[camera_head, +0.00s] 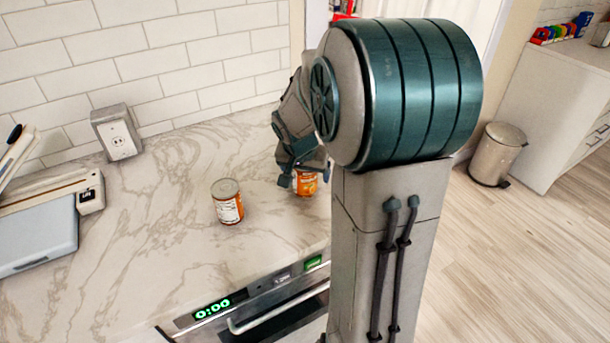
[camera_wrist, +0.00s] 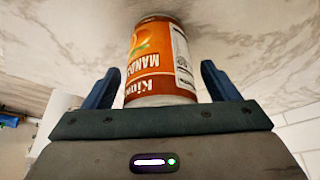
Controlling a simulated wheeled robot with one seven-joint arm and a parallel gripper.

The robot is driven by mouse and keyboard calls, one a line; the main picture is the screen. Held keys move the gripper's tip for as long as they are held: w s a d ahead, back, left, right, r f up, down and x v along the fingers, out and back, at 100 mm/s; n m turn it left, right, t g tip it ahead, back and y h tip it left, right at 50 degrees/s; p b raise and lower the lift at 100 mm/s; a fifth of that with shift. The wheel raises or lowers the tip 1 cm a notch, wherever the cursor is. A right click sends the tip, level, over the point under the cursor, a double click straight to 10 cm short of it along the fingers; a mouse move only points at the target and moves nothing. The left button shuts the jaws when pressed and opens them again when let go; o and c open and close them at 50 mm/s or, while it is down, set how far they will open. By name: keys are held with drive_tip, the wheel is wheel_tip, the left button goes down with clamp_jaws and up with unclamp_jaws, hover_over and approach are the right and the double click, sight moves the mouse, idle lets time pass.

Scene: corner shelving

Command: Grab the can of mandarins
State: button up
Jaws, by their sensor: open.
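The can of mandarins (camera_wrist: 160,62) is orange with a white band and a label reading "MANDA…"; it appears upside down between my gripper's fingers in the wrist view. In the head view the orange can (camera_head: 305,186) stands on the marble counter, partly hidden by my gripper and arm. My gripper (camera_wrist: 165,85) is open, with one blue finger on each side of the can and a visible gap beside the right finger. In the head view my gripper (camera_head: 304,180) is at the can from above and behind my arm.
A second can (camera_head: 228,202) with an orange and white label stands on the counter to the left. An oven (camera_head: 270,305) is below the counter's front edge.

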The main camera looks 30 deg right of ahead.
drive_tip(key=shift+f, duration=0.25)
drive_tip(key=c, duration=1.3)
drive_tip(key=shift+w+r, duration=0.1)
drive_tip(key=shift+r, duration=0.1)
